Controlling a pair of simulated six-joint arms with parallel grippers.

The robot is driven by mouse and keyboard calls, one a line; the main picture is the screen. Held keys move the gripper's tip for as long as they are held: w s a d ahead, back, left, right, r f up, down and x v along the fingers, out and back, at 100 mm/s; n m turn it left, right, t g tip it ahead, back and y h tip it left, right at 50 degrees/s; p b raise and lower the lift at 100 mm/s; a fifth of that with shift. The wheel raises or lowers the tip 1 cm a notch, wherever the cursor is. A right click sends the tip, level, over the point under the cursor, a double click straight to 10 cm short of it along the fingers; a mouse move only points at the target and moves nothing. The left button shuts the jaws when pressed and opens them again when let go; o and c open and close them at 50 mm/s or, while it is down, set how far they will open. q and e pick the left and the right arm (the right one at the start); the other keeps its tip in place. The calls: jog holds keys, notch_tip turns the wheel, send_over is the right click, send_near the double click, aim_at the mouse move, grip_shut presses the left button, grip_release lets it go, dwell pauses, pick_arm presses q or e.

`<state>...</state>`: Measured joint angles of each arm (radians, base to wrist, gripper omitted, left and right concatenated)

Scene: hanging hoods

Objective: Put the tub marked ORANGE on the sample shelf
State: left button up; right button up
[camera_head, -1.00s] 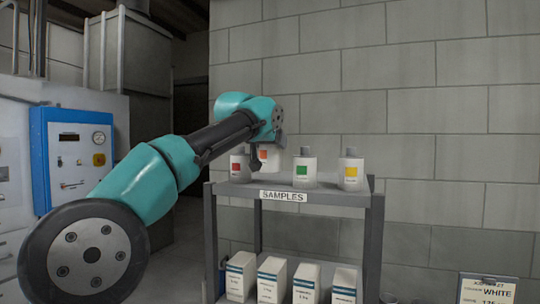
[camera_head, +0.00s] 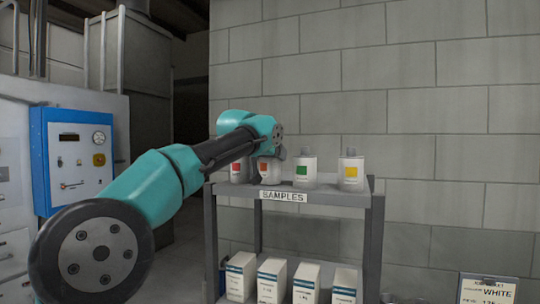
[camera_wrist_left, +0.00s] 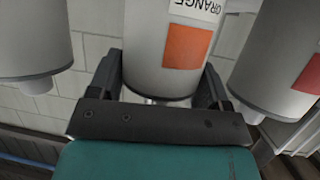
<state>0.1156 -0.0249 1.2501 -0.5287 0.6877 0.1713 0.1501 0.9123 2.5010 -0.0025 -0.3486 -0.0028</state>
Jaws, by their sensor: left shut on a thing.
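The ORANGE tub (camera_head: 268,170) is white with an orange square and stands upright between the red-marked tub (camera_head: 238,170) and the green-marked tub (camera_head: 304,170). Its base is about level with theirs at the sample shelf (camera_head: 330,196); I cannot tell whether it touches the shelf. My left gripper (camera_wrist_left: 160,95) is shut on the ORANGE tub near its cap end, which the gripper mostly hides. The wrist view shows the tub upside down, with the printed word ORANGE and the orange square (camera_wrist_left: 187,46). My right gripper is not in view.
A yellow-marked tub (camera_head: 351,171) stands at the shelf's right. In the wrist view, neighbouring tubs flank the held one closely, including the red-marked one (camera_wrist_left: 285,60). Several white boxes (camera_head: 272,280) stand on the lower level. A block wall is behind.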

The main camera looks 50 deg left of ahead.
pick_arm(q)
jog(key=shift+f, duration=0.1)
jog(key=o, duration=1.2)
jog(key=shift+s+d+r, duration=0.1)
jog(key=shift+s+r, duration=0.1)
jog(key=shift+s, duration=0.05)
jog(key=v, duration=1.1)
jog(key=shift+s, duration=0.25)
